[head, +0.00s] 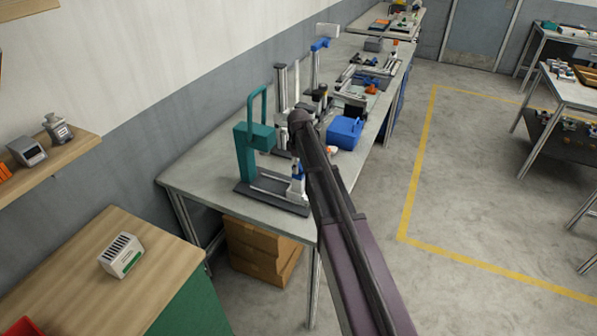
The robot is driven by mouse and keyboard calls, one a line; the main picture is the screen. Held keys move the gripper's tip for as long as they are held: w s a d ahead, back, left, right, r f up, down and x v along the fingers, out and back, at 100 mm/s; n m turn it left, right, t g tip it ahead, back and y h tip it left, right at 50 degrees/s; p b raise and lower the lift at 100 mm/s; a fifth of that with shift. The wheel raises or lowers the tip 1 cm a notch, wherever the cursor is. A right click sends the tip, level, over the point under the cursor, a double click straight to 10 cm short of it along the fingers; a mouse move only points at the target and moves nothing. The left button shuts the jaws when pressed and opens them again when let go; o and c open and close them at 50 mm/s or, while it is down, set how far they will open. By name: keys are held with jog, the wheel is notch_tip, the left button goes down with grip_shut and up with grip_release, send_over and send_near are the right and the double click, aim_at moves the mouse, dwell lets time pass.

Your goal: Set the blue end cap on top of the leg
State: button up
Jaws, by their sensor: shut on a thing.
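My arm reaches in from the bottom right, and its far end is over the near part of the long grey bench. My gripper (296,155) hangs below that end, small and partly hidden by the arm. It is shut on what looks like the blue end cap (298,170). The pale upright leg (296,188) stands just below the blue, on the dark base of a teal press. I cannot tell whether cap and leg touch.
The teal press frame (243,150) stands close left of my gripper. Upright metal profiles (282,88) rise behind it. A blue box (344,132) sits to the right on the long bench (200,170). The floor right of the bench is clear.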

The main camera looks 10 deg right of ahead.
aim_at(299, 165)
jog(key=shift+f+b, duration=0.3)
jog(key=shift+f, duration=0.3)
jog(key=o, duration=0.9)
jog(key=shift+r, duration=0.15)
notch_tip(299, 165, up, 12)
jog(key=p, duration=1.2)
jog(key=shift+r, duration=0.15)
dwell(0.4)
jog(key=s+m, duration=0.3)
jog(key=s, duration=0.6)
jog(key=s+m, duration=0.4)
jog(key=s, duration=0.6)
jog(key=s+m, duration=0.3)
jog(key=s, duration=0.7)
jog(key=shift+s+m, duration=0.1)
jog(key=shift+m, duration=0.3)
